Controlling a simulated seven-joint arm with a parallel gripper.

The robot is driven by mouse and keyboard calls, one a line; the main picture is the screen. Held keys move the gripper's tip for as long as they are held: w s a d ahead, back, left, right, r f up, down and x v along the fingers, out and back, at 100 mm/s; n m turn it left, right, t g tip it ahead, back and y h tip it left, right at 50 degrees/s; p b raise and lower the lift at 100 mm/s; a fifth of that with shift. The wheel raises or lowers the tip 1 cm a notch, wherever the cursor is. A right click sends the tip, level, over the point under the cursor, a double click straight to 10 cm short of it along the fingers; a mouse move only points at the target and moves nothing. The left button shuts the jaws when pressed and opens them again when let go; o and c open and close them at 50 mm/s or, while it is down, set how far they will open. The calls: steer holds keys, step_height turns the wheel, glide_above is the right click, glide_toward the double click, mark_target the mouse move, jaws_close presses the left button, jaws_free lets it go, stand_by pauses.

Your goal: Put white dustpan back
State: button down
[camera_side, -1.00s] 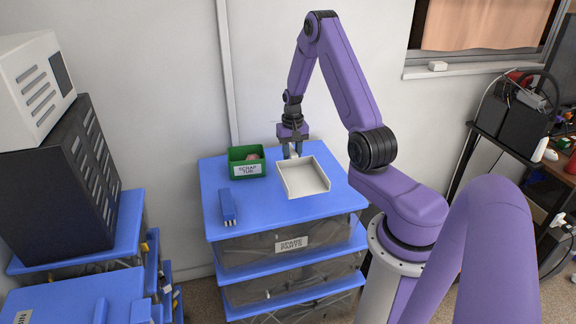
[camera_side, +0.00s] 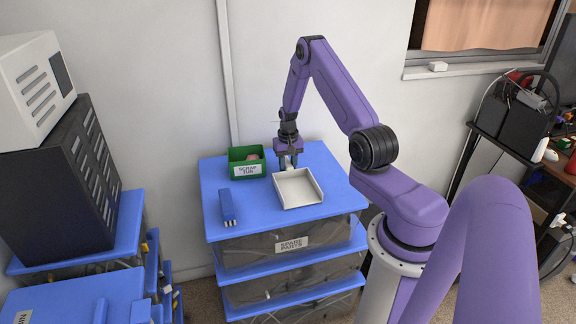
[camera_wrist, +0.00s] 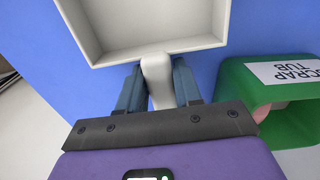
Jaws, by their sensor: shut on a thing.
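The white dustpan (camera_side: 298,188) lies on or just above the blue lid of the drawer stack, its open tray toward the front. It also shows in the wrist view (camera_wrist: 150,53), with its short handle (camera_wrist: 158,80) pointing back at my gripper. My gripper (camera_side: 288,164) points down at the dustpan's rear. In the wrist view my gripper (camera_wrist: 158,88) has its two fingers on either side of the handle, shut on it. Whether the pan's underside touches the lid cannot be told.
The green scrap tub (camera_side: 247,172) stands left of the dustpan, with something pinkish inside; it is close to my gripper in the wrist view (camera_wrist: 280,110). A blue brush (camera_side: 228,207) lies at the lid's left front. The blue lid (camera_side: 262,214) is bare between them. The wall is close behind.

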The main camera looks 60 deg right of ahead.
steer(key=shift+f, duration=0.1)
steer(key=c, duration=0.8)
jaws_free()
step_height(320, 180, up, 12)
steer(key=s+a+r+n, duration=0.1)
steer(key=a+r+n, duration=0.2)
steer(key=a, duration=0.6)
steer(key=s+a+r+n, duration=0.1)
steer(key=a+r+n, duration=0.3)
steer(key=a, duration=0.5)
steer(key=a+r+n, duration=0.3)
steer(key=a, duration=0.6)
steer(key=s+a+r+n, duration=0.3)
steer(key=s+a+n, duration=0.3)
steer(key=s+a, duration=0.45)
steer(key=s+n, duration=0.2)
steer(key=s, duration=0.3)
steer(key=s+d+n, duration=0.1)
steer(key=s, duration=0.4)
steer(key=s+n, duration=0.2)
steer(key=s, duration=0.3)
steer(key=shift+s+d+r+n, duration=0.1)
steer(key=shift+d+r+n, duration=0.2)
steer(key=shift+r, duration=0.1)
